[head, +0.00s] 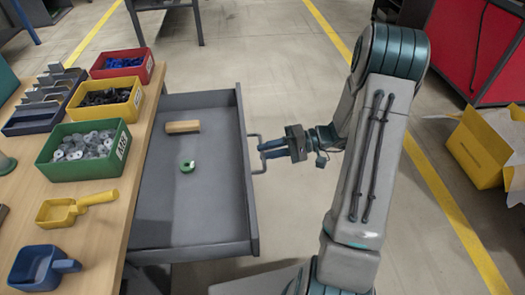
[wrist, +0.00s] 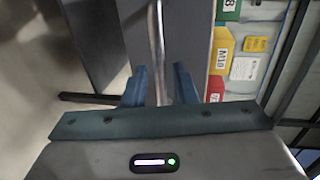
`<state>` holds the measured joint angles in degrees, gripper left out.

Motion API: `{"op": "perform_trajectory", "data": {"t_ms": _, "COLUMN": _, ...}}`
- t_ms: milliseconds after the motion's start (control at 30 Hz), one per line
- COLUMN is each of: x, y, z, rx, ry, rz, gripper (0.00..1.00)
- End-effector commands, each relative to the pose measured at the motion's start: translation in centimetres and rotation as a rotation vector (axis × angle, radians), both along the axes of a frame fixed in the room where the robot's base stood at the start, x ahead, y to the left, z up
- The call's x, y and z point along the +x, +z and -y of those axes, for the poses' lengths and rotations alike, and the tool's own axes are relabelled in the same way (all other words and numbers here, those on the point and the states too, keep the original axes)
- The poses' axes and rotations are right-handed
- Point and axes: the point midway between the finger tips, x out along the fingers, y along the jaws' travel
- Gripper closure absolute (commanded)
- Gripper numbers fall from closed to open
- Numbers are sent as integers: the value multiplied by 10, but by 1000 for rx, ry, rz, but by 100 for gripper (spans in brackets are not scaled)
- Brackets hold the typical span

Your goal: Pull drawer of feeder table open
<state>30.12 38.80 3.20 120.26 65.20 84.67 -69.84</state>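The grey drawer (head: 220,207) of the feeder table (head: 93,240) stands pulled out to the right, with its inside in full view. Its thin metal bar handle (head: 264,169) sticks out from the drawer front. My gripper (head: 264,150) is at the handle, reaching in from the right. In the wrist view the handle bar (wrist: 157,40) runs between the two blue fingers of my gripper (wrist: 160,88). The fingers are apart, with a visible gap beside the bar. A wooden block (head: 183,127) and a small green ring-like part (head: 187,166) lie in the drawer.
On the tabletop stand a red bin (head: 148,66), a yellow bin (head: 134,101) and a green bin (head: 122,143) of small parts. A yellow scoop (head: 60,212) and a blue scoop (head: 40,268) lie nearer. A yellow box (head: 477,150) is on the floor at right.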

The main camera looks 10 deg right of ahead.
Motion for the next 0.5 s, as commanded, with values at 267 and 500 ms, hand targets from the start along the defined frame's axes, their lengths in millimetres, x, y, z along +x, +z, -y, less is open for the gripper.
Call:
{"op": "perform_trajectory", "data": {"t_ms": 267, "x": -7, "y": 14, "z": 64, "rx": -1, "ry": -5, "rz": 1, "gripper": 75}}
{"op": "perform_trajectory", "data": {"t_ms": 500, "x": -11, "y": 22, "z": 104, "rx": 0, "ry": -3, "rz": 1, "gripper": 75}}
